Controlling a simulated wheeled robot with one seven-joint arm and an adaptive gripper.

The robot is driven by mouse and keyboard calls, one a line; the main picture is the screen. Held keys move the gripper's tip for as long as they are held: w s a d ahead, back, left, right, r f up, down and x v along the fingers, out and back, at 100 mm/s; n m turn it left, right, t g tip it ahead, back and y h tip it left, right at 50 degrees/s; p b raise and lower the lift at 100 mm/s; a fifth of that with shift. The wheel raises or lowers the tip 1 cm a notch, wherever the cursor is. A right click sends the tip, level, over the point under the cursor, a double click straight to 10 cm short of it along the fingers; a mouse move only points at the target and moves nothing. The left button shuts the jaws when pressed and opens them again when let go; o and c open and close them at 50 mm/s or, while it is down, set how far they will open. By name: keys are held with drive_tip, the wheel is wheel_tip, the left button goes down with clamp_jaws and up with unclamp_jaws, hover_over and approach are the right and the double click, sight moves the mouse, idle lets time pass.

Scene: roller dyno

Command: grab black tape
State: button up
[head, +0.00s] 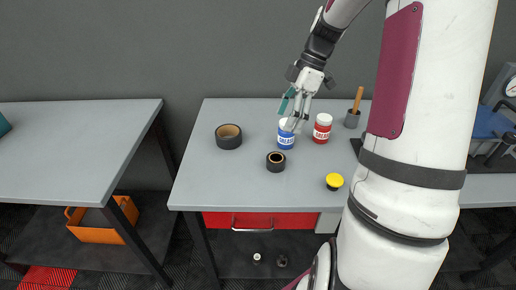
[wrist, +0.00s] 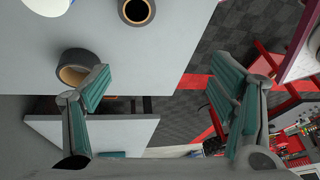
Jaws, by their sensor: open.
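Two black tape rolls lie flat on the grey table. The larger roll (head: 228,136) is at the left, and a smaller roll (head: 276,161) is nearer the front edge. In the wrist view, a larger-looking roll (wrist: 70,72) is partly covered by my left-hand finger, and another roll (wrist: 136,12) is cut by the top edge. My gripper (head: 292,112) is open and empty, above the blue grease can and to the right of the larger roll. It also shows open in the wrist view (wrist: 160,88). I cannot tell its exact height.
A second table (head: 75,145) with an orange crate (head: 88,222) below is at left. The table's left front is clear.

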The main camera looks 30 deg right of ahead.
drive_tip(key=d+f+n+y, duration=0.2)
drive_tip(key=d+f, duration=0.3)
drive_tip(key=d, duration=0.1)
hover_over(276, 158)
drive_tip(key=s+d, duration=0.2)
drive_tip(key=shift+t, duration=0.4)
wheel_tip(276, 158, down, 7)
drive_tip(key=shift+s+d+r, duration=0.1)
drive_tip(key=shift+s, duration=0.05)
drive_tip(key=shift+p+x, duration=0.35)
drive_tip(key=shift+x, duration=2.6)
drive_tip(key=shift+r, duration=0.1)
drive_tip(key=c, duration=1.3)
